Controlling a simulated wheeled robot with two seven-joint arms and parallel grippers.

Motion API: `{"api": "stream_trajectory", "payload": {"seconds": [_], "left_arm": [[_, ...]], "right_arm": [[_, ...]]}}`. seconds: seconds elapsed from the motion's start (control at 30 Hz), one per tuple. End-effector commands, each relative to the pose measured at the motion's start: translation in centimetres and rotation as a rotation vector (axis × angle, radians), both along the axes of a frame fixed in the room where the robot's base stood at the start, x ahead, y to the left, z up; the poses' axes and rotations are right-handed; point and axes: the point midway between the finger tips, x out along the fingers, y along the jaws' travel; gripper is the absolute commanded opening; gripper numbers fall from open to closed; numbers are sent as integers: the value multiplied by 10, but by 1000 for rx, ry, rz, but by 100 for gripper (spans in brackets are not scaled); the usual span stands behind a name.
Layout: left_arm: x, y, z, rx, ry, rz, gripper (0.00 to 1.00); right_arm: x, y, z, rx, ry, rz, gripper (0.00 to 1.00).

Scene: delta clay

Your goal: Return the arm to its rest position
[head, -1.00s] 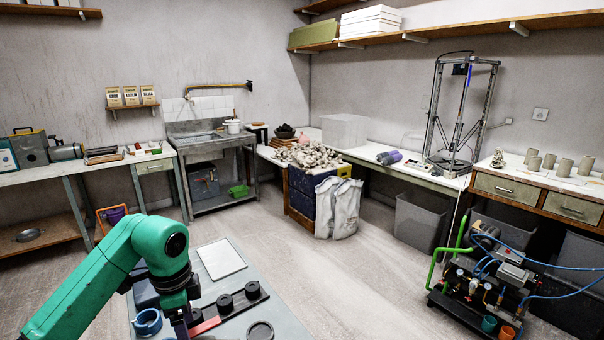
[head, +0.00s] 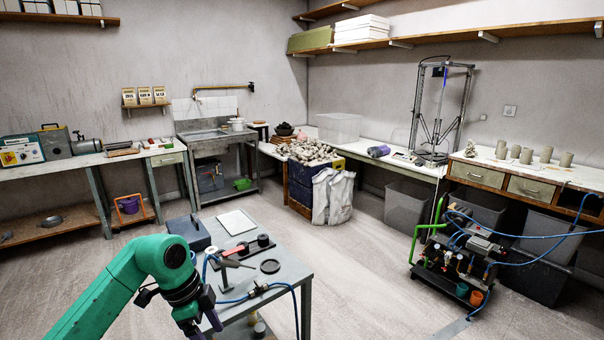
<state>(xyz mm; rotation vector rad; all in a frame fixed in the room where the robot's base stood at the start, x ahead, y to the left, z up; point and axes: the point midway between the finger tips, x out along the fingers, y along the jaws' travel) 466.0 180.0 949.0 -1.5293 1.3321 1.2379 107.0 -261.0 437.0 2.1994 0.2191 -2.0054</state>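My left arm, green with a dark wrist, comes in from the lower left. Its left gripper (head: 204,326) points down at the bottom edge, in front of the small grey work table (head: 290,262). Purple finger parts show, but the picture cuts them off, so I cannot tell how far apart they are or whether anything is between them. My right arm and gripper are not in view.
A pump cart (head: 455,260) stands right; floor between is clear.

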Motion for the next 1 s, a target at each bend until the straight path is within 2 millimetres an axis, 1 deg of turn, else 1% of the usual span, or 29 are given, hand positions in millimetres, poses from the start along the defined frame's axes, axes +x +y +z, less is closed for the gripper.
{"api": "stream_trajectory", "payload": {"seconds": [0.03,0.13,0.2,0.27,0.3,0.37,0.4,0.43,0.47,0.5,0.53,0.57,0.6,0.67,0.7,0.77,0.8,0.87,0.9,0.97,1.0], "left_arm": [[0,-13,-7,-68,-1,-36,84],[4,-44,-17,-257,-37,-115,84],[9,-70,-24,-430,-85,-156,84],[17,-89,-28,-585,-147,-161,84],[24,-99,-31,-687,-199,-145,84],[38,-107,-38,-830,-295,-80,84],[50,-107,-47,-913,-371,-4,84],[61,-102,-59,-961,-434,75,84],[70,-92,-76,-990,-498,176,84],[80,-74,-102,-989,-572,310,84],[84,-59,-124,-968,-613,404,84],[84,-44,-148,-934,-642,494,84],[80,-25,-179,-875,-664,598,84],[64,2,-227,-773,-670,733,84],[49,17,-258,-699,-660,808,84],[21,37,-302,-587,-625,904,84],[-2,49,-330,-510,-594,957,84],[-40,64,-369,-396,-534,1023,84],[-69,71,-393,-324,-487,1061,84],[-114,80,-426,-218,-407,1105,84],[-147,84,-445,-151,-349,1126,84]], "right_arm": [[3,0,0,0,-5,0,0],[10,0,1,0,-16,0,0],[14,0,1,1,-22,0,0],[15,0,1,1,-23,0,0],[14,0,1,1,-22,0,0],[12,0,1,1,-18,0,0],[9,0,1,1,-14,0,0],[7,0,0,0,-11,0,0],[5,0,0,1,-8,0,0],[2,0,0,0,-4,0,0],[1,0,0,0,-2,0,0],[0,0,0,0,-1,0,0],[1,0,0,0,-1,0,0],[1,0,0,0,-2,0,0],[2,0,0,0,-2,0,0],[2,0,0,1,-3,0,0],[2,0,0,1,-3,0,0],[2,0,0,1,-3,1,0],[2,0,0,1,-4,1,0],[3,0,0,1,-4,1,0],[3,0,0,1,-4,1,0]]}}
